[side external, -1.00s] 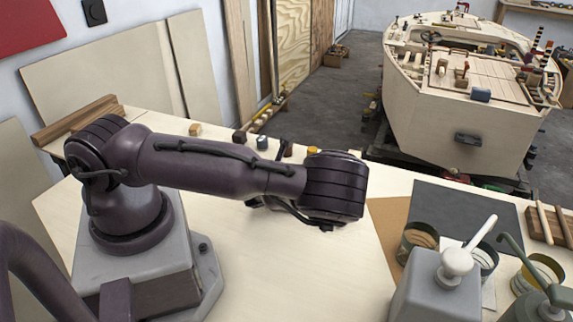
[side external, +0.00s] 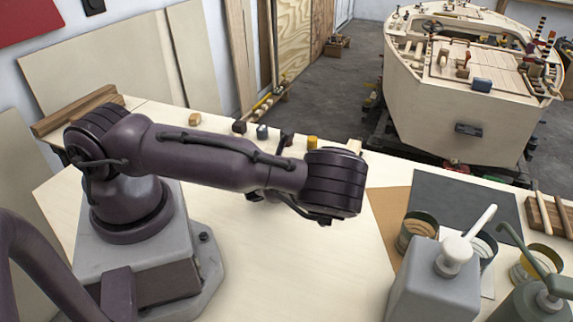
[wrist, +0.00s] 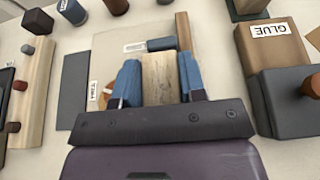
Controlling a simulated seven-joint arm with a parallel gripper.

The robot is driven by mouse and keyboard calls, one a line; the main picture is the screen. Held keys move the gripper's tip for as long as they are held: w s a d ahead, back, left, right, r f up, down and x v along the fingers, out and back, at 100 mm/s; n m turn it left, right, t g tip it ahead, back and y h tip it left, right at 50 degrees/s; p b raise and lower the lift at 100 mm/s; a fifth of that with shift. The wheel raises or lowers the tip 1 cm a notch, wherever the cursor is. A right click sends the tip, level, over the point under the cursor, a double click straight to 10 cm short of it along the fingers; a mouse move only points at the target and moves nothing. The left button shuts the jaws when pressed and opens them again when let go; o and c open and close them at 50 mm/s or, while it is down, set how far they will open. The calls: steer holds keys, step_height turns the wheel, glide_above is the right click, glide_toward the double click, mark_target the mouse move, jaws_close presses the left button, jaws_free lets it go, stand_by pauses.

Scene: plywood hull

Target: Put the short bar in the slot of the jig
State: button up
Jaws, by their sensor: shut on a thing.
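In the wrist view my gripper (wrist: 159,64) has its two blue fingers closed on the sides of a pale wooden bar (wrist: 160,80), which I take to be the short bar. Just beyond the fingertips is a pale plate (wrist: 128,34) with a dark blue-grey piece (wrist: 162,43) and a brown strip (wrist: 183,30); this looks like the jig. I cannot clearly make out its slot, nor whether the bar touches the plate. In the side external view my wrist and forearm hide the bar and jig.
A dark grey slab (wrist: 75,90) with a white label lies left of the gripper. Farther left is a wooden piece with round knobs (wrist: 30,92). Tins (side external: 418,230) and a grey pump bottle (side external: 437,275) crowd the bench's right side.

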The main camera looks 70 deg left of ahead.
steer(key=shift+f, duration=0.15)
steer(key=o, duration=1)
steer(key=shift+c, duration=0.6)
steer(key=shift+o, duration=0.7)
steer(key=shift+s+a, duration=0.1)
steer(key=shift+s, duration=0.05)
steer(key=shift+a+r, duration=0.1)
steer(key=shift+r, duration=0.65)
steer(key=shift+c, duration=0.5)
steer(key=o, duration=0.3)
steer(key=shift+r, duration=0.95)
steer(key=shift+d+r, duration=0.2)
steer(key=shift+r, duration=1.65)
